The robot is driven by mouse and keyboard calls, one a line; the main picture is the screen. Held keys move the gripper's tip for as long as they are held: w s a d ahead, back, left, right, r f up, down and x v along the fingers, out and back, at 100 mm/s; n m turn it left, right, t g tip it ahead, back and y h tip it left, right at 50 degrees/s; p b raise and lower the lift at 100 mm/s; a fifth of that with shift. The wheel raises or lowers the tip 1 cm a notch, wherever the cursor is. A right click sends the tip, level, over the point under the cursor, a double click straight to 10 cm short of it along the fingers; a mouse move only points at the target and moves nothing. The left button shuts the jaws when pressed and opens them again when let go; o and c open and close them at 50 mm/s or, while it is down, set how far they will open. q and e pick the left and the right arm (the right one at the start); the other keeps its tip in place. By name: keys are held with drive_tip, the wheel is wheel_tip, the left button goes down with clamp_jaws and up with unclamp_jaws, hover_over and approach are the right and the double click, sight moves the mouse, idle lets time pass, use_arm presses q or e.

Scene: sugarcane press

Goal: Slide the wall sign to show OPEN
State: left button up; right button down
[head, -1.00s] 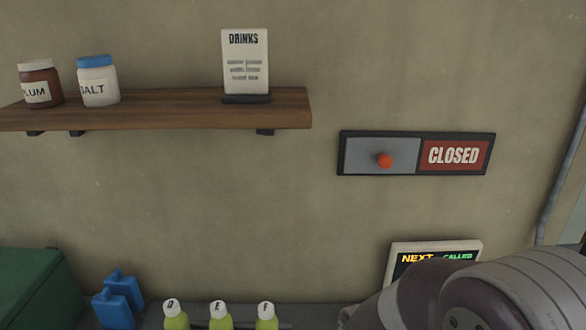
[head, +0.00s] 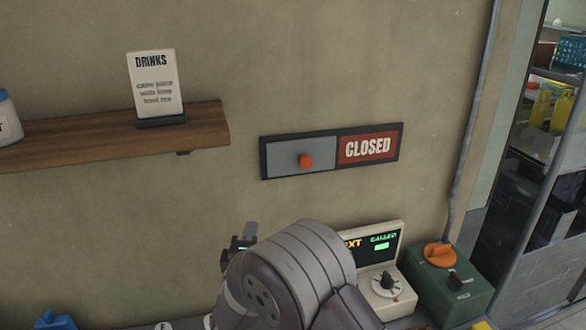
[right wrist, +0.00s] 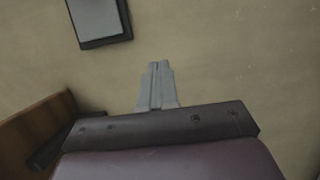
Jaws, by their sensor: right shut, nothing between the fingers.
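The wall sign (head: 331,151) is a dark-framed panel on the wall. Its right half shows a red CLOSED plate (head: 367,148). Its left half is covered by a grey slider (head: 276,158) with an orange-red knob (head: 305,161). In the right wrist view a corner of the sign (right wrist: 97,20) shows at the top left. My right gripper (head: 245,236) is below and left of the sign, apart from it. In the right wrist view its fingers (right wrist: 158,78) are together with nothing between them. My left gripper is out of view.
A wooden shelf (head: 105,137) with a DRINKS card (head: 154,85) is left of the sign. Below the sign stand a cream display box (head: 385,285) and a green box with an orange knob (head: 450,283). A pipe (head: 463,160) runs down the wall at right. The wall around the sign is clear.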

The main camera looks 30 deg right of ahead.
drive_tip(key=s+r+h, duration=0.1)
drive_tip(key=h, duration=0.1)
drive_tip(key=s+d+r+h, duration=0.1)
drive_tip(key=h, duration=0.1)
drive_tip(key=s+r+n+h, duration=0.1)
drive_tip(key=r, duration=0.1)
drive_tip(key=shift+s+d+g+h, duration=0.15)
drive_tip(key=shift+d+g+h, duration=0.15)
drive_tip(key=shift+h, duration=0.1)
drive_tip(key=p, duration=0.5)
approach(304, 159)
drive_tip(key=shift+w+d, duration=1.75)
drive_tip(key=shift+w, duration=0.95)
drive_tip(key=shift+w, duration=0.1)
